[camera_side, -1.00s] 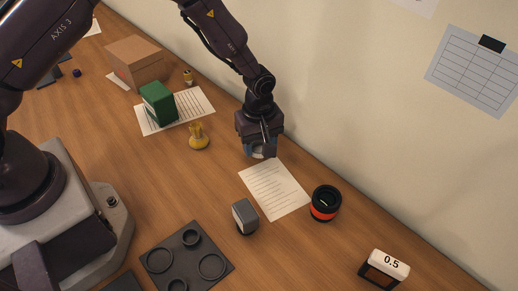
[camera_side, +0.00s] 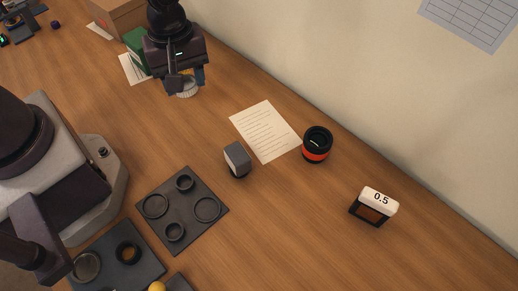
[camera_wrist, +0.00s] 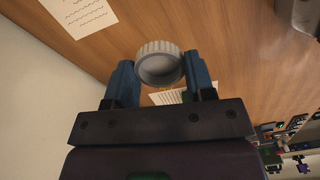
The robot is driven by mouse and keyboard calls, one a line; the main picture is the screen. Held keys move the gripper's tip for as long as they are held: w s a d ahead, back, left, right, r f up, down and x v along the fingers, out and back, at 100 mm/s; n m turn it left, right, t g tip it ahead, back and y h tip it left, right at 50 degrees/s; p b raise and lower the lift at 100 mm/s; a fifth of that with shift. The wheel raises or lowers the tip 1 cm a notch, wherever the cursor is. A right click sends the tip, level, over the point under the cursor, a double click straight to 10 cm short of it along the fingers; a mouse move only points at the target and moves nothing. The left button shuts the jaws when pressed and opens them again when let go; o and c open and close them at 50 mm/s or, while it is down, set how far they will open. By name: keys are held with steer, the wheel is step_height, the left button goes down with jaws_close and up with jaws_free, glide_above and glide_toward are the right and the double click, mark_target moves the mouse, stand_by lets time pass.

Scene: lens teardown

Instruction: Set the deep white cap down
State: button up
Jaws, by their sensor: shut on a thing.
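The deep white cap (camera_wrist: 160,63) is a ribbed round cup, its hollow facing the wrist camera. My gripper (camera_wrist: 160,80) is shut on it, one blue finger on each side. In the side view my gripper (camera_side: 186,80) is at the upper middle, pointing down, and the cap (camera_side: 187,90) shows as a pale rim below the fingers. It appears above the bare wood, left of the printed sheet; its exact height cannot be told.
A dark tray with ring seats (camera_side: 181,208) lies in front. A grey block (camera_side: 237,160), printed sheet (camera_side: 264,131), black-and-orange lens part (camera_side: 317,146) and "0.5" box (camera_side: 373,206) stand right. A green block (camera_side: 136,42) is behind. Wood between tray and gripper is clear.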

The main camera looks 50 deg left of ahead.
steer(key=s+d+m, duration=0.6)
steer(key=s+d, duration=0.4)
steer(key=d, duration=0.5)
glide_above(276, 204)
steer(key=f, duration=0.9)
steer(key=shift+s+a+f, duration=0.1)
steer(key=shift+s+a, duration=0.05)
steer(key=shift+s, duration=0.05)
steer(key=shift+w+f, duration=0.2)
steer(key=shift+f, duration=1.6)
steer(key=shift+f, duration=0.1)
steer(key=o, duration=0.9)
